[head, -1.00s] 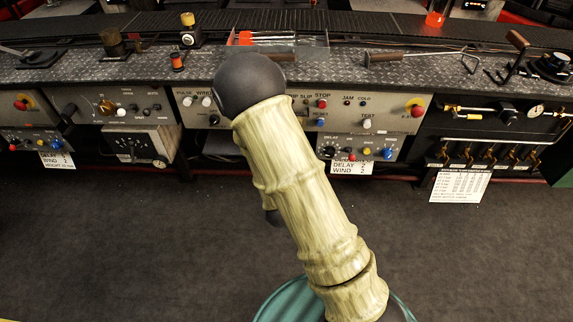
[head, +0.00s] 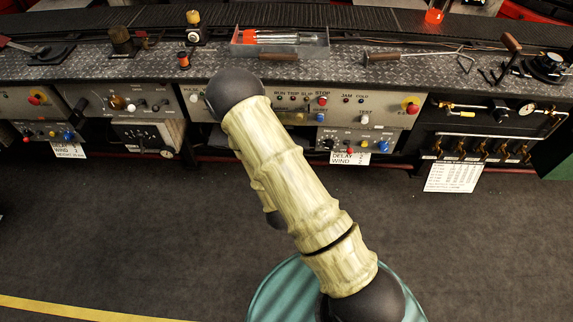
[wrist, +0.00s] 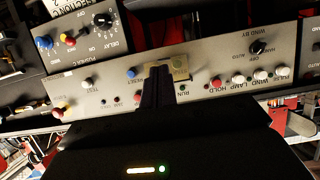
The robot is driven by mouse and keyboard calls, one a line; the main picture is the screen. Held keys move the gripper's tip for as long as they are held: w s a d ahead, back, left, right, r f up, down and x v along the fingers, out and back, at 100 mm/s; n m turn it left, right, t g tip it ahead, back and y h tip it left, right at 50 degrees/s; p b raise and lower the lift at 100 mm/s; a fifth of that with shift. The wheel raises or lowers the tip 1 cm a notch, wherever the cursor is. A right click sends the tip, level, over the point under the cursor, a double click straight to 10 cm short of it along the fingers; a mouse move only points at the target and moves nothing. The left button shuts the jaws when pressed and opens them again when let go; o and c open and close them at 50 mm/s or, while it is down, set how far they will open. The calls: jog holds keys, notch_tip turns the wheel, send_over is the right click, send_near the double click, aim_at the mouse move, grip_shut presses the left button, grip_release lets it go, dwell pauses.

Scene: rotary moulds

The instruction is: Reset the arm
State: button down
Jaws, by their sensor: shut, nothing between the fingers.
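My arm shows in the head view as pale, ribbed links with dark round joints, slanting up and left from the bottom. My gripper is hidden in the head view. In the wrist view my gripper (wrist: 160,76) is shut with nothing between its fingers. It points at a grey control panel (wrist: 115,92) with knobs and coloured buttons, and its tips overlap the panel's middle in the picture. I cannot tell whether they touch it.
A long metal-topped bench (head: 348,68) runs across the back.

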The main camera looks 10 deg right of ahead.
jog(key=shift+w, duration=0.1)
dwell(0.3)
jog(key=s+d+r+n+g+y, duration=0.1)
jog(key=s+r+n+g+y, duration=0.1)
jog(key=s+r+g, duration=0.45)
jog(key=s+d+r+n+g+y, duration=0.15)
jog(key=s+r+g, duration=0.25)
jog(key=s+r, duration=0.55)
notch_tip(320, 180, up, 16)
jog(key=w+p, duration=0.1)
jog(key=p, duration=1.4)
jog(key=shift+w+r, duration=0.15)
jog(key=shift+w, duration=0.1)
